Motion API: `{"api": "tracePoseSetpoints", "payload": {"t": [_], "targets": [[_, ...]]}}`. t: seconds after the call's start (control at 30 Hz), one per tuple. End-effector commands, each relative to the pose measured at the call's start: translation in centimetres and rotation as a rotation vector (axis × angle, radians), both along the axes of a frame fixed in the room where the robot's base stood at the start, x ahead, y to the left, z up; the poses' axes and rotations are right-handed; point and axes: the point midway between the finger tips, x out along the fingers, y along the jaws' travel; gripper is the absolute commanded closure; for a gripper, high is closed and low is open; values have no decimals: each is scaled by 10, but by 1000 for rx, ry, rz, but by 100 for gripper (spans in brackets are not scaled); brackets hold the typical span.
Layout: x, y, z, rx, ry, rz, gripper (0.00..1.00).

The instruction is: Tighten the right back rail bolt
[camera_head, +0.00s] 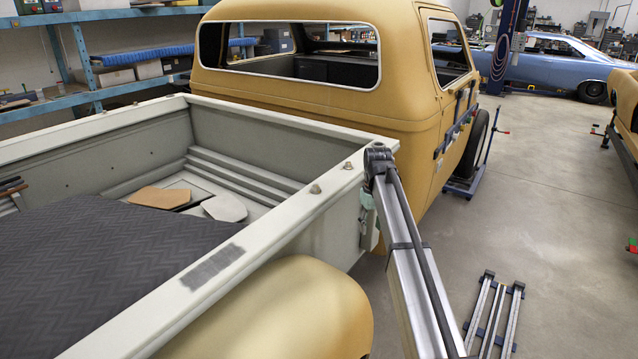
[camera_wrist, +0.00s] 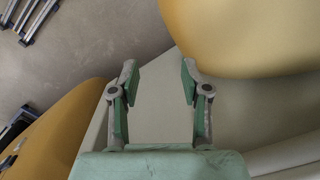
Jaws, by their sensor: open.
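Two small metal bolts stand on top of the right-hand bed rail (camera_head: 282,222) of the pickup in the head view. The rear bolt (camera_head: 316,188) is nearer the camera, and the front bolt (camera_head: 348,165) is close to the cab-end corner. My gripper is mostly hidden behind my arm in the head view, at the rail's outer side near that corner; only a bit of green shows. In the wrist view my gripper (camera_wrist: 160,82) has its two green-padded fingers wide apart with nothing between them. A pale panel lies beyond them. No bolt is visible there.
The yellow cab (camera_head: 405,95) rises just past the rail corner. A rounded yellow fender (camera_head: 285,310) bulges outside the rail. A dark quilted mat (camera_head: 100,270) and flat pieces lie in the bed. A metal rack (camera_head: 493,312) lies on the floor at right; open floor surrounds it.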

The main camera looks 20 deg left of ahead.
Motion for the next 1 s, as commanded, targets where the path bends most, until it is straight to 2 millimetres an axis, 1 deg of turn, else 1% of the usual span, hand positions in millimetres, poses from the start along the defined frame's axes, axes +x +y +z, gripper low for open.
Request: {"api": "tracePoseSetpoints", "payload": {"t": [0.03, 0.07, 0.1, 0.17, 0.2, 0.3, 0.4, 0.43, 0.5, 0.53, 0.63, 0.9, 1.0], "targets": [[19, 35, 42, 4, -8, 49, 53], [22, 51, 64, 6, -10, 76, 53], [25, 72, 92, 6, -11, 114, 53], [27, 101, 134, 7, -13, 166, 53], [27, 118, 161, 8, -14, 197, 53], [22, 152, 217, 9, -15, 264, 53], [15, 174, 256, 9, -14, 311, 53], [13, 179, 264, 9, -14, 321, 53], [9, 186, 277, 9, -15, 338, 53], [8, 188, 280, 10, -14, 342, 53], [5, 189, 279, 9, -13, 348, 53], [4, 187, 243, 9, -11, 347, 53], [3, 187, 224, 9, -11, 347, 53]]}}
